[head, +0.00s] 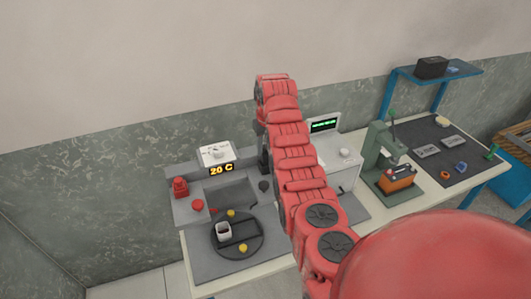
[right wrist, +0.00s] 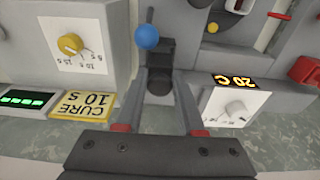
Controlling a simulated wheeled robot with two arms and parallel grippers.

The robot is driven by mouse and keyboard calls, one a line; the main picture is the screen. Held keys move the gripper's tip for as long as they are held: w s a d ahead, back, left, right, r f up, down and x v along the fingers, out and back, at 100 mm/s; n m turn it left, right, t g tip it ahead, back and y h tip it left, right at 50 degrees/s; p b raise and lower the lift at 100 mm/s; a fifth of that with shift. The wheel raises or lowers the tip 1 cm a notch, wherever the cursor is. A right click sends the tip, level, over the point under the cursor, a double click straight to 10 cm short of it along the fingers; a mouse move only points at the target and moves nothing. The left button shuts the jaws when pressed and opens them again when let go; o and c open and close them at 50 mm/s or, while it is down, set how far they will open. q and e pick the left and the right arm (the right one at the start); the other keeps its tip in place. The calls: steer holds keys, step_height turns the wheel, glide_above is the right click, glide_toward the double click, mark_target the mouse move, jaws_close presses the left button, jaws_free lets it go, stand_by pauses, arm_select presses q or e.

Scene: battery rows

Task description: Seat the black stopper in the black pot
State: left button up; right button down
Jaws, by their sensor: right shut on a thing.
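My right gripper (right wrist: 161,78) shows in the right wrist view with its two grey fingers close around a dark piece (right wrist: 160,87), which looks like the black stopper. Another dark block shows just beyond it, possibly the black pot, but I cannot tell the two apart clearly or whether they touch. In the head view my red right arm reaches over the bench and largely hides the gripper. A dark block (head: 263,160) shows at the arm's left edge there, with a small black knob (head: 264,186) below it. My left gripper is not in view.
A round dark turntable (head: 258,243) holds a white cup (head: 223,231). A red fixture (head: 180,187) stands left of the 20 C display (head: 222,169). A green press (head: 380,150) stands to the right.

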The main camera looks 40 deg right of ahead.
mark_target(266, 153)
steer(key=shift+f+p, duration=0.3)
steer(key=shift+f, duration=0.05)
steer(key=shift+s+a+f+p, duration=0.1)
steer(key=shift+s+f+p, duration=0.1)
steer(key=shift+f+p, duration=0.35)
steer(key=shift+s+f+p, duration=0.15)
steer(key=shift+f+p, duration=0.1)
steer(key=shift+f, duration=0.45)
steer(key=shift+s+f, duration=0.1)
steer(key=shift+f, duration=0.35)
steer(key=c, duration=1)
jaws_free()
steer(key=shift+f, duration=0.1)
steer(key=o, duration=0.5)
steer(key=shift+w, duration=0.4)
